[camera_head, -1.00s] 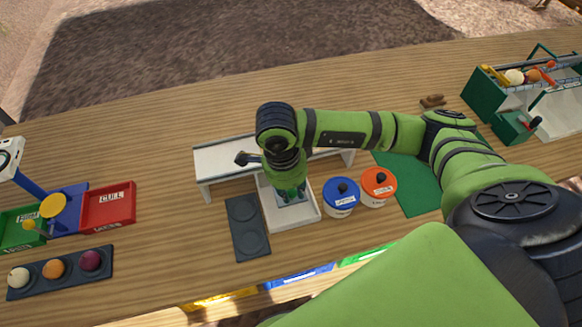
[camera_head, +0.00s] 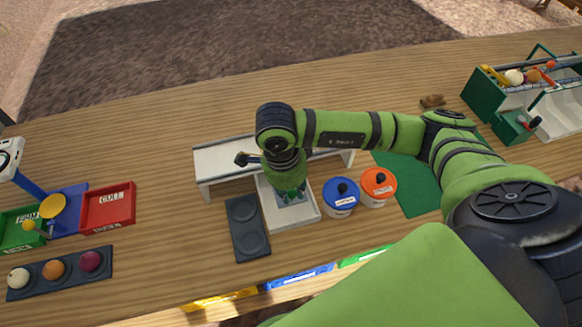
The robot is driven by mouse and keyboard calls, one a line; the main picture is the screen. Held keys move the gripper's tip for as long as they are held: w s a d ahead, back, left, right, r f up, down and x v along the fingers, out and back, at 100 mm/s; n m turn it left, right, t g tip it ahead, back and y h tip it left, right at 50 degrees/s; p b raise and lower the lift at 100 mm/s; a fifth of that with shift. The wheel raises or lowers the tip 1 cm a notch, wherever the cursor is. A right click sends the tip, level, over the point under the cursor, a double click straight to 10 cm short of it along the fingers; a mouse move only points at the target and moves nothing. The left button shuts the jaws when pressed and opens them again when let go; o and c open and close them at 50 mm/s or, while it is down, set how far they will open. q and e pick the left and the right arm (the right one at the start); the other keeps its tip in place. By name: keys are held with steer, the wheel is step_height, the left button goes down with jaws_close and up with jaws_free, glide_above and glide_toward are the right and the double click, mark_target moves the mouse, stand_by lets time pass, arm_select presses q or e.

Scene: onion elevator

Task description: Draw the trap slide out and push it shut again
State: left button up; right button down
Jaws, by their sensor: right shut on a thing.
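The trap slide looks to be the white tray (camera_head: 306,220) with a low rim, which sticks out toward me from the front of a low white bench-like housing (camera_head: 224,160). My right gripper (camera_head: 291,196) points down into the tray, its green fingertips low over a grey patch in the middle. It is shut on a part of the slide; the wrist hides the grip itself and the rear of the tray. My left gripper does not show.
A dark two-ring pad (camera_head: 247,228) lies left of the tray. A blue jar (camera_head: 341,197) and an orange jar (camera_head: 378,187) stand close on its right. A green mat (camera_head: 414,190) lies beyond them. A red bin (camera_head: 108,207) is far left, a green machine (camera_head: 482,94) far right.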

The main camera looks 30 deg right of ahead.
steer(key=shift+f, duration=0.15)
steer(key=shift+w+d+b, duration=0.1)
steer(key=shift+w+b, duration=0.25)
steer(key=shift+b, duration=0.1)
steer(key=shift+w+d+b, duration=0.3)
steer(key=shift+w+b, duration=0.4)
steer(key=shift+w, duration=0.5)
steer(key=shift+w+d+b, duration=0.3)
steer(key=shift+w+b, duration=0.45)
steer(key=shift+w, duration=0.5)
steer(key=shift+w+d+b, duration=0.3)
steer(key=shift+w+b, duration=0.4)
steer(key=shift+w, duration=0.5)
steer(key=c, duration=1)
jaws_free()
steer(key=shift+r, duration=0.25)
